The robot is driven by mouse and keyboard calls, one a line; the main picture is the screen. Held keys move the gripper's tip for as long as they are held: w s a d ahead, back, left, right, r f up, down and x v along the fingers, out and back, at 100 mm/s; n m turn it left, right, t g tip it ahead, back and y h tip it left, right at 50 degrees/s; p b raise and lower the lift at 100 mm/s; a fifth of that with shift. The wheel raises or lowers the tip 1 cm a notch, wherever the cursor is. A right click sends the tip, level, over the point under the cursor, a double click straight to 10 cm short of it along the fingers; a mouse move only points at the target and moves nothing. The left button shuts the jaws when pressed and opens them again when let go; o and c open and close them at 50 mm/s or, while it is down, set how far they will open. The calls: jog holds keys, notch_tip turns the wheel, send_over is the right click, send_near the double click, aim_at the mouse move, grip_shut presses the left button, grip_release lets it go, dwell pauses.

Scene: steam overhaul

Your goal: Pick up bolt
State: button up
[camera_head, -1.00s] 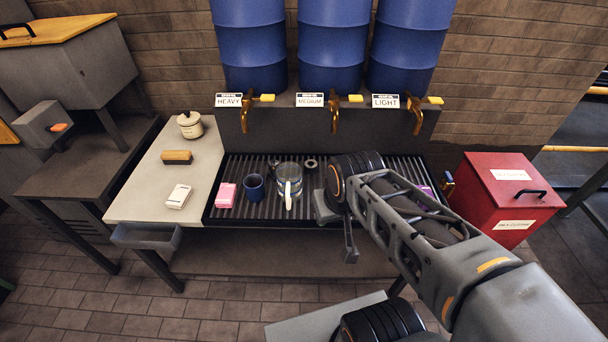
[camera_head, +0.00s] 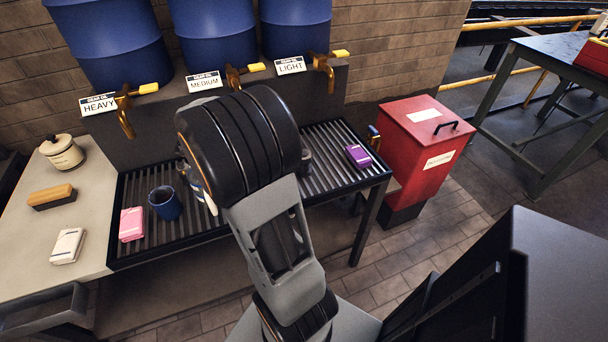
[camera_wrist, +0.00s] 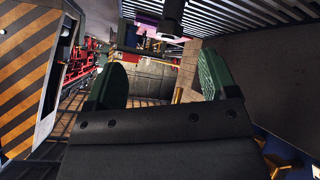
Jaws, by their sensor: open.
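I cannot make out a bolt in either view. My gripper (camera_wrist: 162,80) shows in the wrist view as two green fingers, spread apart with nothing between them. In the head view the gripper is hidden behind my own arm, which covers the middle of the slatted bench (camera_head: 335,141). A small dark round piece (camera_head: 305,161) stands on that bench, just right of my arm and partly covered by it. In the wrist view, a dark cylinder (camera_wrist: 172,16) stands against the slats at the top edge, beyond the fingers.
Blue barrels (camera_head: 216,40) with brass taps stand behind. A red bin (camera_head: 413,158) is at right, with open floor in front of it.

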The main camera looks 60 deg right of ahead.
jog(key=d+f+m+g+h+b, duration=0.2)
jog(key=d+f+m, duration=0.25)
jog(key=d, duration=0.35)
jog(key=m, duration=0.1)
send_over(303, 171)
jog(key=w+d, duration=0.1)
jog(key=shift+d+f+g+h, duration=0.15)
jog(key=shift+f+g+h, duration=0.15)
jog(key=shift+f, duration=0.8)
